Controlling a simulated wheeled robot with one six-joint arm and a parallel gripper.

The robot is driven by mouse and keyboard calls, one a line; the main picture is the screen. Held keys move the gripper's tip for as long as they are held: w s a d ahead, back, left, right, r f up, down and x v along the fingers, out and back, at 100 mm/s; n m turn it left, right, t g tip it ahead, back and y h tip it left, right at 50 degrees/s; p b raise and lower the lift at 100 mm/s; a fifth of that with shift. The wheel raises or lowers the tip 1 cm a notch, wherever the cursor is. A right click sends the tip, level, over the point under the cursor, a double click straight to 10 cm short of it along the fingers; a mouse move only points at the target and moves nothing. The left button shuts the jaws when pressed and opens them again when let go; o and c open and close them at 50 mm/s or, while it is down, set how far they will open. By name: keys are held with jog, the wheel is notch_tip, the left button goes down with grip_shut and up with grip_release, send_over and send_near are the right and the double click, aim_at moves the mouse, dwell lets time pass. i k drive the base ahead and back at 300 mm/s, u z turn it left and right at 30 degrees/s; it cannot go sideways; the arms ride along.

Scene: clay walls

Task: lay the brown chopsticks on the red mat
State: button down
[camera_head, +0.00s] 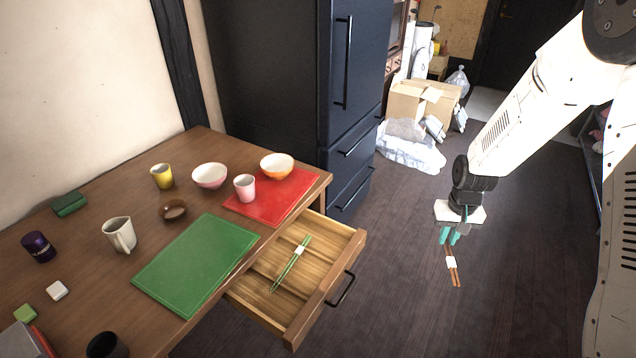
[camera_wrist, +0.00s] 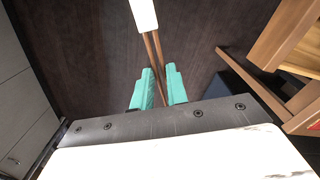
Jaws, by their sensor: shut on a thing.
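The brown chopsticks (camera_head: 455,275) are a thin pair with a white band around them. My gripper (camera_head: 450,238), with teal fingers, is shut on them. They hang down from the fingers over the dark floor, right of the open drawer. In the wrist view the chopsticks (camera_wrist: 153,50) run up from between the teal fingers (camera_wrist: 160,88), with the white band at the top edge. The red mat (camera_head: 290,203) lies on the table's far right corner, left of my gripper and apart from it. A white-and-orange bowl (camera_head: 277,166) and a pink cup (camera_head: 245,188) stand on the mat.
An open wooden drawer (camera_head: 338,262) juts from the table and holds green chopsticks (camera_head: 290,264). A green mat (camera_head: 196,264) lies beside the red one. A dark fridge (camera_head: 345,90) stands behind the table. Floor under my gripper is clear.

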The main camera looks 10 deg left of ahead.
aim_at(292, 197)
jog(key=z, duration=1)
jog(key=i, duration=1.25)
jog(key=u, duration=2.6)
